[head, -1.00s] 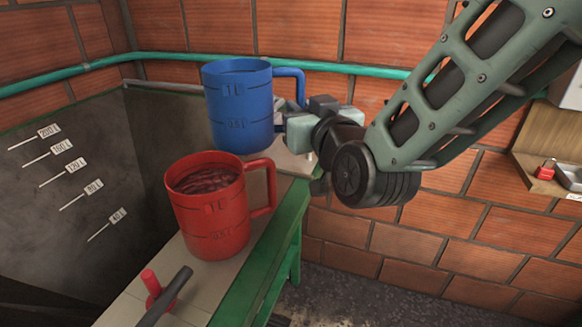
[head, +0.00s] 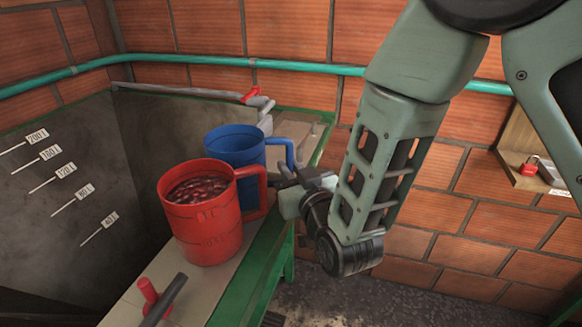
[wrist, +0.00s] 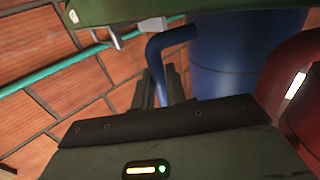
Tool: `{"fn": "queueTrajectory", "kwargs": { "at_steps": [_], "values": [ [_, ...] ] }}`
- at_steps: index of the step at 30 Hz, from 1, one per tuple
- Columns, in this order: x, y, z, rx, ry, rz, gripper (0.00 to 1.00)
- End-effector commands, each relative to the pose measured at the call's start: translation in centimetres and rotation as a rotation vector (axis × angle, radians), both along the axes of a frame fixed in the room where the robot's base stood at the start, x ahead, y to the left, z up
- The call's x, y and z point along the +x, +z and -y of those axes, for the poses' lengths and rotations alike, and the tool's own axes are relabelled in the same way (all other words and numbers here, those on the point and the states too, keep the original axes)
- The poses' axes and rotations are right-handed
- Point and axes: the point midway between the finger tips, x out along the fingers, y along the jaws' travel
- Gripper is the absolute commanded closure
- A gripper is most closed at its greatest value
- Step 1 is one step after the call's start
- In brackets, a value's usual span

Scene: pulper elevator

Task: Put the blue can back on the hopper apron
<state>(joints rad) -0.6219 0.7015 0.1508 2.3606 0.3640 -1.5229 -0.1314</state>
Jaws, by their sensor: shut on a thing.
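The blue can (head: 233,143) is a mug-like vessel with a side handle. In the head view it stands upright on or just above the pale hopper apron (head: 301,130), behind the red can; its base is hidden, so contact cannot be told. My gripper (head: 287,184) is at its right side, shut on its handle. In the wrist view the fingers (wrist: 167,88) are at the blue handle (wrist: 158,62), with the blue can's body (wrist: 230,55) beyond. The red can (head: 207,225), filled with dark red cherries, stands nearer on the apron.
A grey pipe with a red lever (head: 251,94) is behind the blue can. A red-handled valve (head: 150,291) is at the front. The dark hopper wall with volume marks (head: 65,200) lies left. A green pipe (head: 300,68) runs along the brick wall.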

Motion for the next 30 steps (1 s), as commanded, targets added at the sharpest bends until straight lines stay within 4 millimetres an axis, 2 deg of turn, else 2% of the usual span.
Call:
{"fn": "queueTrajectory", "kwargs": {
  "at_steps": [10,11,12,13,24,30],
  "values": [
    [0.0,-0.4,0.0,0.001,0.000,0.002,1.00],
    [0.0,-0.3,0.0,0.000,0.000,0.000,0.78],
    [0.0,-0.3,0.0,0.000,0.000,0.000,0.67],
    [0.0,-0.3,0.0,0.000,0.000,0.000,0.65],
    [0.0,0.2,0.0,0.000,0.000,0.000,0.65],
    [-2.8,-0.3,1.0,-0.001,0.002,-0.002,0.65]
  ]
}}
